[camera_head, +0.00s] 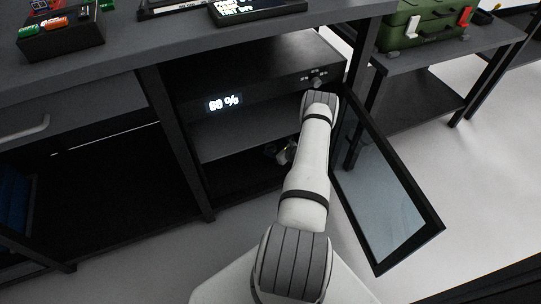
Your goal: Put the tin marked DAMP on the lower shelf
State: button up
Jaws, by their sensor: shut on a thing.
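A dark cabinet under the bench stands open, with a lit display (225,102) reading what looks like "60 %". Inside it are a grey upper shelf (235,137) and a darker lower shelf (245,187). My arm reaches in through the opening from the front right. My gripper (281,152) shows only in part, small and dark, just left of my arm at about the height between the two shelves. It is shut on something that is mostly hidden. No DAMP marking can be read, and whether it touches a shelf cannot be told.
The glass cabinet door (385,190) hangs open to the right, close beside my arm. A bench leg (177,140) stands left of the opening. A green case (425,22) sits on a side table (450,60). Boxes line the bench top.

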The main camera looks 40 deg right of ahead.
jog(key=shift+w+d+f+b, duration=0.1)
jog(key=shift+w+f+b, duration=0.2)
jog(key=shift+f+b, duration=0.4)
jog(key=shift+w+f+b, duration=0.3)
jog(key=shift+f+b, duration=0.05)
jog(key=shift+f, duration=0.65)
jog(key=shift+f, duration=0.2)
jog(key=o, duration=1)
jog(key=shift+o, duration=0.2)
jog(key=shift+s+d+r, duration=0.1)
jog(key=shift+s+r, duration=0.15)
jog(key=shift+r, duration=0.15)
jog(key=p+v, duration=0.4)
jog(key=v, duration=0.6)
jog(key=shift+s+r, duration=0.1)
jog(key=shift+s, duration=0.2)
jog(key=shift+s+d+r, duration=0.1)
jog(key=shift+s, duration=0.3)
